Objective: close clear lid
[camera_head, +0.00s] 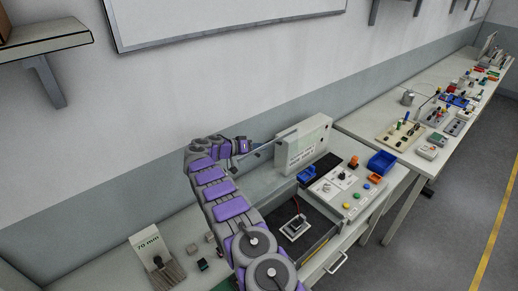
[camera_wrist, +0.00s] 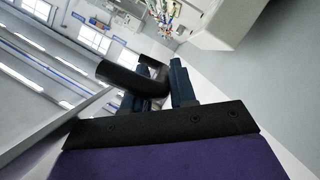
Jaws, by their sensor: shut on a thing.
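My gripper (camera_head: 243,147) is at the end of my purple and grey arm, left of a white labelled box (camera_head: 305,143). In the wrist view my blue fingers (camera_wrist: 155,88) are shut on a black round bar (camera_wrist: 125,77), which looks like a handle. The clear lid is hard to make out. A pale, thin edge (camera_wrist: 75,113) runs beside the bar in the wrist view and may be part of it. In the head view a dark open bay (camera_head: 318,222) in the bench holds a small device (camera_head: 296,226) with a red wire.
A panel with coloured buttons (camera_head: 346,188) and blue bins (camera_head: 381,162) sit right of the bay. A 70 mm sign (camera_head: 150,248) stands at the lower left. A wall is behind the bench. A second table (camera_head: 400,110) with many parts extends to the right.

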